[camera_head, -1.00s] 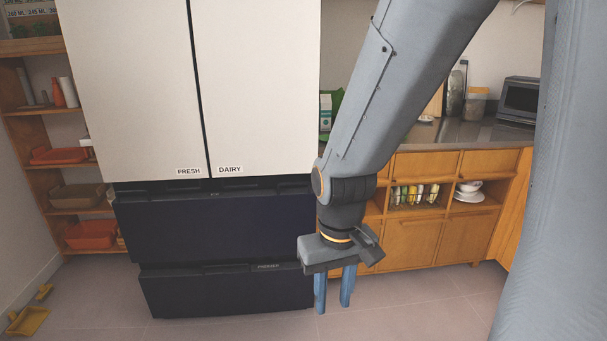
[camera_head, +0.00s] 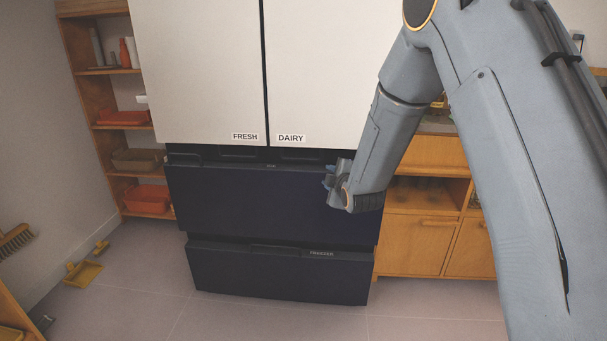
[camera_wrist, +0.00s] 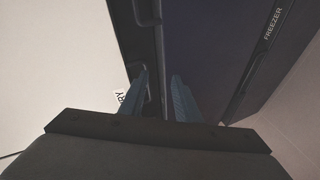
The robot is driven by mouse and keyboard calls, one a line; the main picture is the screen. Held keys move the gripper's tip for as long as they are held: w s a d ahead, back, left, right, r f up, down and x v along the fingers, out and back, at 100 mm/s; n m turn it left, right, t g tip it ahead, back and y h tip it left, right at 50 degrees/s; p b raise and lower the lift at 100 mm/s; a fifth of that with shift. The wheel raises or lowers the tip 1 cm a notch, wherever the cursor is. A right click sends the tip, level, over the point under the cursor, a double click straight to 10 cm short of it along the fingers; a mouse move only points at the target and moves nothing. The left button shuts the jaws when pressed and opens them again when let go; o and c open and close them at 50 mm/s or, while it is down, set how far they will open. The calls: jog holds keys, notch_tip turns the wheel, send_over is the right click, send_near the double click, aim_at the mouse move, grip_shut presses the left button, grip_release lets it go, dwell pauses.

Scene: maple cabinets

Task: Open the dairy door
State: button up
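The dairy door (camera_head: 325,75) is the white upper right door of the fridge, marked by a DAIRY label (camera_head: 291,138) at its lower left corner. It looks shut, level with the fresh door (camera_head: 200,70) on its left. My gripper (camera_head: 329,179) is at the lower right of the dairy door, by the dark gap above the navy drawer. In the wrist view its two blue fingers (camera_wrist: 160,98) are apart with nothing visible between them. The dairy door's lower edge (camera_wrist: 122,50) lies by the left finger. Whether a finger touches it I cannot tell.
The navy middle drawer (camera_head: 260,205) and freezer drawer (camera_head: 280,272) are shut below. Wooden cabinets (camera_head: 425,240) stand to the right, shelves (camera_head: 100,110) to the left. A yellow dustpan (camera_head: 82,273) lies on the floor at left. The floor in front is clear.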

aim_at(302, 160)
jog(key=shift+w+a+f+n+t+y+b, duration=0.1)
jog(key=shift+w+a+n+t+y+b, duration=0.5)
jog(key=shift+w+a, duration=1.1)
jog(key=shift+w+a+f+n+t+y+b, duration=0.15)
jog(key=shift+w+a+n+t, duration=0.25)
jog(key=shift+w+a+n, duration=1.2)
jog(key=shift+w+a+f+n+t+y+b, duration=0.1)
jog(key=shift+w+a+t+y+b, duration=0.3)
jog(key=shift+w+a, duration=1.3)
jog(key=shift+w+d, duration=0.65)
grip_shut()
